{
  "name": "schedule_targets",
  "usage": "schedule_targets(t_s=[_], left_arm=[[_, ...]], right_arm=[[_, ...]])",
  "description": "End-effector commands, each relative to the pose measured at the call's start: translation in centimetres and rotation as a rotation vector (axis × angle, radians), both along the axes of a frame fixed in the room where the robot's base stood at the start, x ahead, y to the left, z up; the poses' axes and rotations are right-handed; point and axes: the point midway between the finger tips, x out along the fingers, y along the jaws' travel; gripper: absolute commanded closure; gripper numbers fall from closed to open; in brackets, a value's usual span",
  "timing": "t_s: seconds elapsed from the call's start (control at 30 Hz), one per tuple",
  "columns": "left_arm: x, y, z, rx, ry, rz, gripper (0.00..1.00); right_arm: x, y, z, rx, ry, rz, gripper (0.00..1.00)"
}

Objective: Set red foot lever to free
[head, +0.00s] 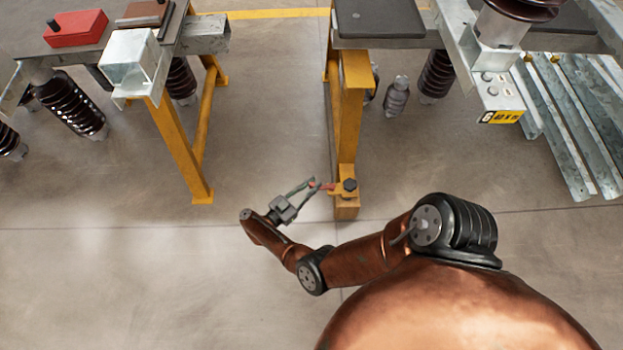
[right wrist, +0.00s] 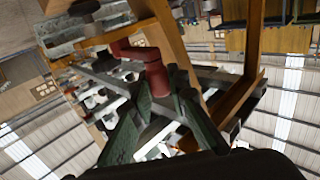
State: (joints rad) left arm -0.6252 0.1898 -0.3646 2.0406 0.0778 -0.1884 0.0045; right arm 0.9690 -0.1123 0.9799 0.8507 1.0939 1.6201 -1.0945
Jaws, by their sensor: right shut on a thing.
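The red foot lever (head: 327,186) sticks out to the left from a yellow bracket with a black knob (head: 349,185), low on a yellow frame leg (head: 350,115). My right gripper (head: 313,186) is down at the lever, reaching it from the left. In the right wrist view, the bent red lever (right wrist: 152,72) runs in between the two greenish fingertips (right wrist: 165,98). The gripper is shut on the lever's end. Any free or locked marking on the lever is not visible. My left gripper is not in view.
A second yellow leg (head: 180,150) stands to the left, with bare floor (head: 265,120) between. A red box (head: 77,28) and a dark plate (head: 378,18) lie on the beams above. Ribbed insulators (head: 70,105) hang below the beams.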

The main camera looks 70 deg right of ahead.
Motion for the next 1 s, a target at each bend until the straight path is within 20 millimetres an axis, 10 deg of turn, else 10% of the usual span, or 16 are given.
schedule_targets(t_s=[0.13, 0.17, 0.4, 1.0], left_arm=[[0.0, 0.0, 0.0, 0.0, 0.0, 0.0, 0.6], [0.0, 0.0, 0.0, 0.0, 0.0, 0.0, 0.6], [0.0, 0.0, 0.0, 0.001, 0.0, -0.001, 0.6], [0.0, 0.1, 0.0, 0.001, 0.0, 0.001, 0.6]], right_arm=[[0.1, -0.2, 0.1, -0.004, 0.0, 0.002, 1.0], [0.1, -0.2, 0.1, -0.004, 0.0, 0.002, 0.83], [0.0, -0.1, 0.1, -0.003, 0.0, 0.001, 0.67], [1.9, 3.7, 0.0, 0.0, 0.002, 0.002, 0.66]])
